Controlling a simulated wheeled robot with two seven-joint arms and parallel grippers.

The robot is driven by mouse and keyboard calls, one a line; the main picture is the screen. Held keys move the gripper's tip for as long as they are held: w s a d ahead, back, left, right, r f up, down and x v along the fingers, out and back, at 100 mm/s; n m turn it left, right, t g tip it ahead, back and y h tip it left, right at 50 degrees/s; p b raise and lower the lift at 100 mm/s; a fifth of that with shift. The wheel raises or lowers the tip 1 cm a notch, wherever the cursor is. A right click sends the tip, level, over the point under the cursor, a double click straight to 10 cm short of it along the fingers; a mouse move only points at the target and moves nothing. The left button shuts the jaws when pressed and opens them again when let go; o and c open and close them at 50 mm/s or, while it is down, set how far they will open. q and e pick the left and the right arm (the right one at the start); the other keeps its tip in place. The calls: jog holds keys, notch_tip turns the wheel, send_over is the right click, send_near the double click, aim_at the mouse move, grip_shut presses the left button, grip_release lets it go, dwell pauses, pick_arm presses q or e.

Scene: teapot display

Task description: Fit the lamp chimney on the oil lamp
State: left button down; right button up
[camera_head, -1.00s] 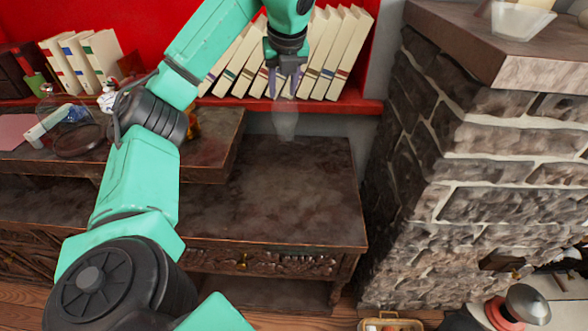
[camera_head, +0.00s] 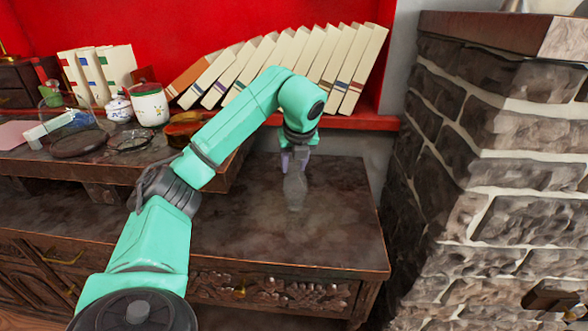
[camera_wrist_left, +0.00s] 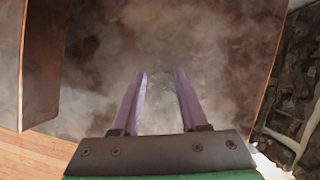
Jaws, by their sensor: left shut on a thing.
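The lamp chimney (camera_head: 296,191) is a clear, faint glass tube over the right part of the low wooden cabinet top. My left gripper (camera_head: 293,164) points down and is shut on its upper end. The chimney looks roughly upright; I cannot tell whether its lower end touches the wood. In the left wrist view the two purple fingers (camera_wrist_left: 161,95) stand apart, and the glass between them is barely visible. I cannot clearly identify the oil lamp; an amber-brown object (camera_head: 183,128) is partly hidden behind my left arm. My right gripper is not in view.
The cabinet top (camera_head: 330,230) is bare around the chimney. A raised wooden shelf (camera_head: 60,166) to the left holds a white jar (camera_head: 150,104), a small teapot (camera_head: 118,108) and glass dishes. Leaning books (camera_head: 300,60) stand behind. A stone brick structure (camera_head: 480,180) rises at right.

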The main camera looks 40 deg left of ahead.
pick_arm(q)
jog(key=shift+c, duration=2.2)
grip_release()
